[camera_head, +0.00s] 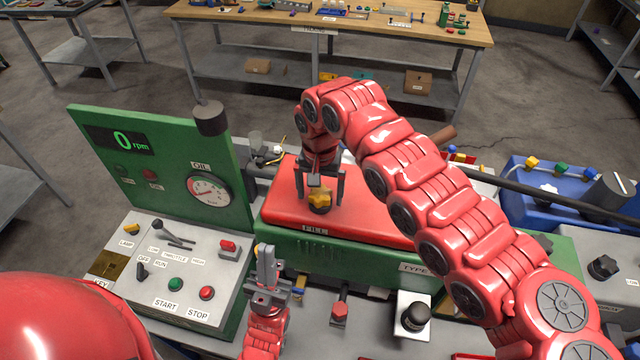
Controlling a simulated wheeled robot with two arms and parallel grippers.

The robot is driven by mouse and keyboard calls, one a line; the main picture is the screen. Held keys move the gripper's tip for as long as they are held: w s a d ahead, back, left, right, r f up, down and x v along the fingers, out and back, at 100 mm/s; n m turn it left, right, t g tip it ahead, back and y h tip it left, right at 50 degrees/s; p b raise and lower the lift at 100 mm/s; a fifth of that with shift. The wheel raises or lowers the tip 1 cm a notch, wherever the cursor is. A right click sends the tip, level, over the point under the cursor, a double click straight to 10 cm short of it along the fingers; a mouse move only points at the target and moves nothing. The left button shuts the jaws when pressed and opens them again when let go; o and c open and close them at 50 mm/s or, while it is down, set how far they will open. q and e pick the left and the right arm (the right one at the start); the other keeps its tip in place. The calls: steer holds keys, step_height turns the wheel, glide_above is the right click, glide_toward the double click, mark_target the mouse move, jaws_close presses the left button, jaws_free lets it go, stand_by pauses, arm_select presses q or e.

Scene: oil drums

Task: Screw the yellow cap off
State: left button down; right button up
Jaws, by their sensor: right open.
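The yellow cap (320,201) sits on top of the red tank (385,222), above a FILL label. My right gripper (325,190) reaches down over it from the far side of the tank. Its two fingers stand apart, one on each side of the cap, and it is open. I cannot tell whether a finger touches the cap. My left gripper (266,262) points up in front of the machine, right of the control panel and apart from the cap. Its fingers are seen close together, and I cannot tell whether they are shut.
The green gauge panel (150,165) and the grey control panel (170,265) stand to the left. A red knob (339,312) and a black knob (416,314) are in front. A blue case (525,205) is at the right. A wooden workbench (280,22) stands behind.

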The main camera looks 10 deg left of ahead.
steer(key=shift+c, duration=0.3)
steer(key=c, duration=1.4)
steer(key=shift+f+b, duration=0.15)
steer(key=shift+b, duration=0.2)
steer(key=n+b, duration=0.3)
steer(key=n, duration=0.2)
steer(key=shift+f+b, duration=0.1)
steer(key=shift+b, duration=0.2)
steer(key=shift+n, duration=0.4)
steer(key=shift+d+r+n, duration=0.1)
steer(key=shift+r+n, duration=0.2)
